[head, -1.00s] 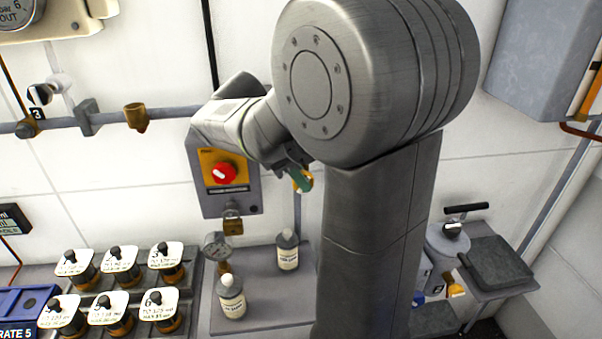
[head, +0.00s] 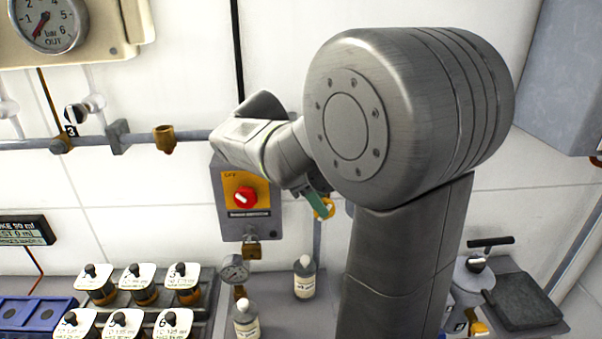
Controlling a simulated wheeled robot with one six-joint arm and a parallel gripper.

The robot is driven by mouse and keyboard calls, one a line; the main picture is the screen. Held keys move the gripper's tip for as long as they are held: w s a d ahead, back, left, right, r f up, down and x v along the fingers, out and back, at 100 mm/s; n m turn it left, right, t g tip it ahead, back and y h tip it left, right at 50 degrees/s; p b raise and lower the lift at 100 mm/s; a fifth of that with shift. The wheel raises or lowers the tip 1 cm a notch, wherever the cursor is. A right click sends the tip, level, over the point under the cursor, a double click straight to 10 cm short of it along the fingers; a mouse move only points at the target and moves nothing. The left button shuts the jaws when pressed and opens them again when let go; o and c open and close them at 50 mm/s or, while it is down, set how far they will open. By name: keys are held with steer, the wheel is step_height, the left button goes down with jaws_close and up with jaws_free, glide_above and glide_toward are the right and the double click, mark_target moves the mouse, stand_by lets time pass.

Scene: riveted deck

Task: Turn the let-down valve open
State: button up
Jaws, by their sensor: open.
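My gripper (head: 317,204) is beyond my arm's elbow, in the middle of the head view. One green finger shows; the other is hidden, and nothing shows held. A round yellow part (head: 326,209), perhaps the let-down valve's handle, is right beside the fingertip. It sits at the top of a vertical grey pipe (head: 317,242) on the wall. The finger partly covers it, and I cannot tell whether they touch. The handle's turn position cannot be read.
A grey box with a red knob (head: 245,197) and a brass padlock (head: 251,250) is left of my gripper. Below stand a small gauge (head: 234,268), two bottles (head: 304,278) and several capped jars (head: 140,285). A large gauge (head: 48,22) is upper left.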

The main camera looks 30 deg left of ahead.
steer(key=v, duration=1.2)
steer(key=shift+s+f, duration=0.1)
